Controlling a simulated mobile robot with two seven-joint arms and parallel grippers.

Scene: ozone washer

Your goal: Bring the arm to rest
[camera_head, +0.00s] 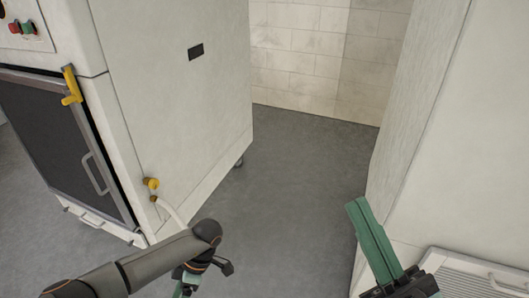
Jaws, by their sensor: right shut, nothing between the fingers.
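My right gripper (357,207) rises from the bottom right with its green fingers together. It is shut and empty, in front of the lower part of the right-hand white cabinet in the picture. My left arm (150,262) comes in from the bottom left and bends down at its dark joint. Only a small green part of my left gripper (186,281) shows at the bottom edge; its fingertips are cut off, so its opening cannot be told.
A white washer cabinet (190,110) on casters stands at the left, with a dark door (50,130) and a yellow handle (71,87). Another white cabinet (455,120) stands at the right, with a louvred panel (470,272) below. Grey floor (295,170) between them is clear up to the tiled wall (300,55).

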